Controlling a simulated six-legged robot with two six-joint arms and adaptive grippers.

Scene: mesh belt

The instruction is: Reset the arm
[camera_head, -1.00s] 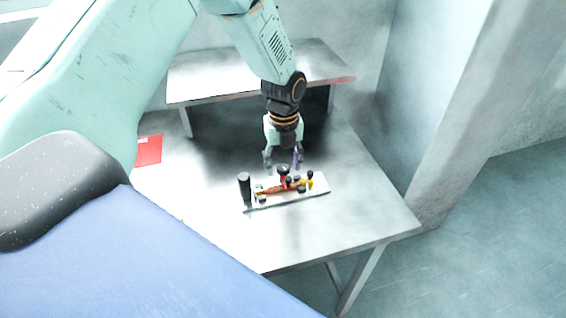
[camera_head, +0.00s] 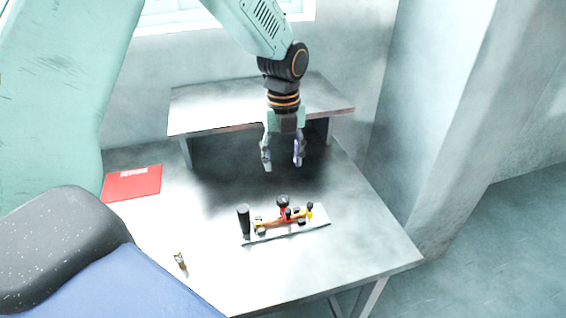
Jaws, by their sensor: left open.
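My left arm comes in from the left and reaches over the table. Its gripper (camera_head: 283,164) points down with its two fingers spread apart and nothing between them. It hangs above the table, behind and clear of a pale flat plate (camera_head: 290,234). The plate carries a small orange-brown assembly (camera_head: 272,222) with red, yellow and black parts. My right gripper is not in the picture.
A black cylinder (camera_head: 244,222) stands at the plate's left end. A red folder (camera_head: 133,184) lies at the table's left, and a small item (camera_head: 180,261) lies near the front. A raised shelf (camera_head: 210,112) stands behind. The table's (camera_head: 370,240) right side is clear.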

